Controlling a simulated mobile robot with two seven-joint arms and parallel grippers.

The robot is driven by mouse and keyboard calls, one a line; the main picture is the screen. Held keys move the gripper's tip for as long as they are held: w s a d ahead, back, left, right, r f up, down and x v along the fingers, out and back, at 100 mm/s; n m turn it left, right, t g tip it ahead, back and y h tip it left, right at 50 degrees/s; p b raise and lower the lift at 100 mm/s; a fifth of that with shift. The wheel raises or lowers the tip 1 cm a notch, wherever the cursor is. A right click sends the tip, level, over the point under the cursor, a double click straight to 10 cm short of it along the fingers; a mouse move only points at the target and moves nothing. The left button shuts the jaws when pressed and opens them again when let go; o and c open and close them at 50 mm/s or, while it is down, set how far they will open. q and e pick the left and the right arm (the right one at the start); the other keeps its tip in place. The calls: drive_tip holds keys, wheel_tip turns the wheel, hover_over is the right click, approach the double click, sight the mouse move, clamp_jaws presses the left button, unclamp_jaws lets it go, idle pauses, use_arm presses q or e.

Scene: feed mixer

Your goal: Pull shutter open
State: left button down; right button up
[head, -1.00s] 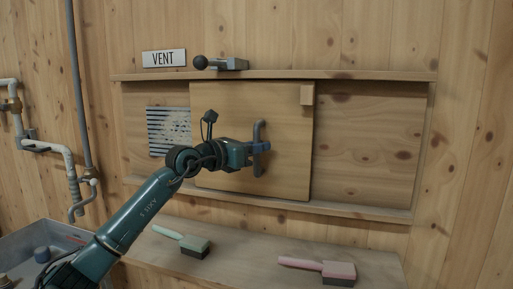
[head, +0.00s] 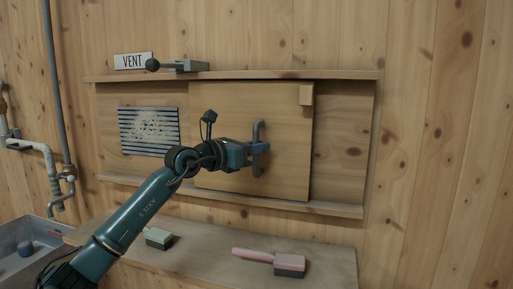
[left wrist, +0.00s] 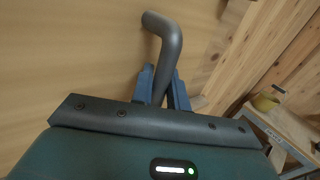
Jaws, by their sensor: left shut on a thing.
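The shutter (head: 285,170) is a wooden panel on rails in the wall frame, standing right of the vent grille (head: 149,131), which shows in full. A grey bar handle (head: 257,132) stands on the shutter. My left gripper (head: 258,149) is shut around the handle. In the left wrist view, the blue fingers (left wrist: 163,88) close on the grey handle (left wrist: 164,45) from both sides. My right gripper is not in view.
A latch with a black knob (head: 153,65) sits on the upper rail beside the VENT sign (head: 133,61). Below, a shelf (head: 330,255) carries a pink-handled brush (head: 270,261) and a green brush (head: 158,237). A sink (head: 25,250) and pipes are at left.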

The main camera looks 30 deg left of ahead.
use_arm(q)
drive_tip(key=shift+d, duration=0.1)
idle(0.3)
drive_tip(key=c, duration=1.5)
unclamp_jaws()
drive_tip(key=shift+o, duration=0.2)
drive_tip(key=shift+s+a+f, duration=0.1)
drive_tip(key=shift+s+a, duration=0.1)
drive_tip(key=shift+s, duration=0.15)
drive_tip(key=b+v, duration=0.6)
drive_tip(key=v, duration=0.6)
drive_tip(key=shift+s+b, duration=0.2)
drive_tip(key=shift+b, duration=0.15)
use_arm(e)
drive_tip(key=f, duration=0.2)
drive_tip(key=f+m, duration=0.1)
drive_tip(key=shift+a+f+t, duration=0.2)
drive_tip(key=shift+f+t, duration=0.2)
